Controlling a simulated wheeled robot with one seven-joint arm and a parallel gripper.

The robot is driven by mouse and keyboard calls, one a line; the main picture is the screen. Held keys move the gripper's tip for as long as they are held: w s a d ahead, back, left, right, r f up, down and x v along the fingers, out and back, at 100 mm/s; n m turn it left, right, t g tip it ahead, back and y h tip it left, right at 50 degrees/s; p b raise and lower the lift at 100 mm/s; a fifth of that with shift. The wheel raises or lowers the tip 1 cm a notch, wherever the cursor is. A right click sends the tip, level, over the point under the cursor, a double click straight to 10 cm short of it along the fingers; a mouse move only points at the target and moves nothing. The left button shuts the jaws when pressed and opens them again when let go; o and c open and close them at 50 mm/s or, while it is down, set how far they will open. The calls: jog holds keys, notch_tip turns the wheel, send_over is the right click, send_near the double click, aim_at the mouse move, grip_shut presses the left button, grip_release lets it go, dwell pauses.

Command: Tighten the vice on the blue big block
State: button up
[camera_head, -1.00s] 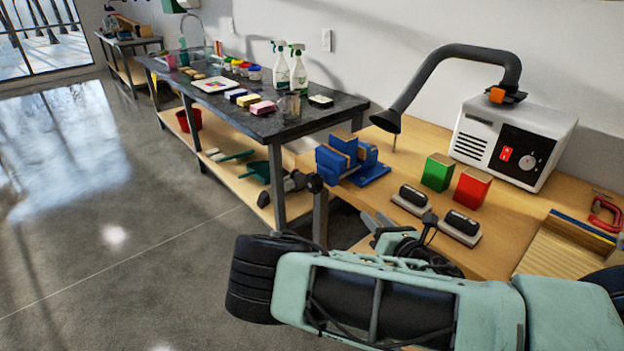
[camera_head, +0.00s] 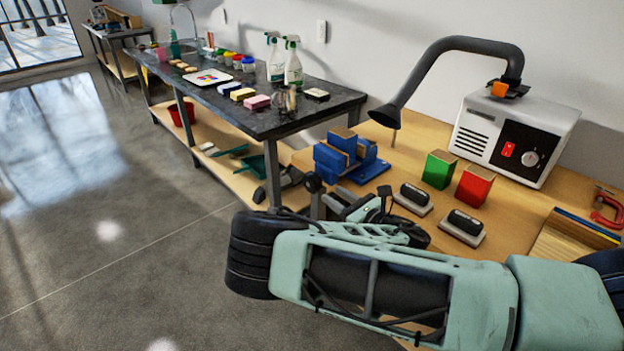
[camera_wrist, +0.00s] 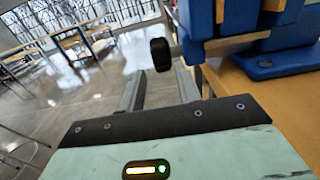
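The blue vice (camera_head: 369,172) is at the back left edge of the wooden bench, with its base at the right of the wrist view (camera_wrist: 285,63). The big block (camera_head: 342,142), blue with a wooden top, stands between its jaws; I cannot tell whether both jaws touch it. The vice's black handle knob (camera_head: 313,182) sticks out past the bench edge; it also shows in the wrist view (camera_wrist: 161,54). My gripper (camera_wrist: 160,82) is open and empty. Its fingers point at the knob, which appears just beyond and between the tips, not gripped.
A green block (camera_head: 437,171) and a red block (camera_head: 473,186) stand to the right on the bench. Two black-handled tools (camera_head: 412,197) (camera_head: 463,224) lie nearer my arm. A grey extractor hose (camera_head: 440,62) arches behind. A dark-topped table (camera_head: 290,118) adjoins at left.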

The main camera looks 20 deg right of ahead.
aim_at(319, 186)
jog(key=p+x, duration=0.1)
jog(key=x, duration=0.8)
jog(key=shift+w+a, duration=0.1)
jog(key=shift+w, duration=0.3)
jog(key=c, duration=0.7)
